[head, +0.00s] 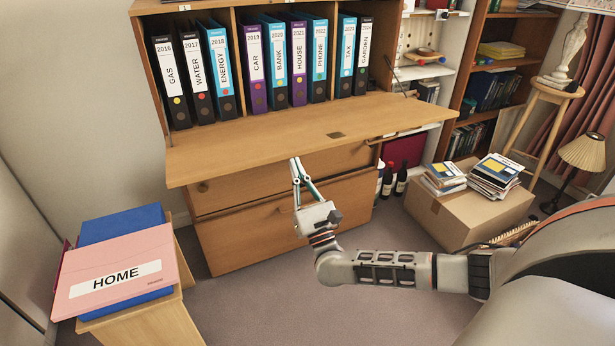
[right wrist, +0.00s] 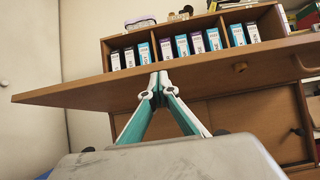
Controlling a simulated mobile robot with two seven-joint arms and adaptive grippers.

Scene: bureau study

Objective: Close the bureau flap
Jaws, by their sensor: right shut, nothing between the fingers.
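The wooden bureau flap (head: 280,138) is down, lying about level in front of the binder compartments in the head view. In the right wrist view the flap (right wrist: 80,93) is seen from below, with its front edge running across the picture. My right gripper (head: 296,162) is shut and empty, at the flap's front edge near its middle. In the right wrist view its fingertips (right wrist: 155,82) overlap the flap's underside; I cannot tell whether they touch it. My left gripper is not in view.
Labelled binders (head: 250,68) fill the compartments behind the flap. A side table at left carries a pink HOME folder (head: 120,270) on blue ones. A cardboard box (head: 470,212) with books stands at right, bottles (head: 400,180) beside the bureau. Carpet before the drawers is clear.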

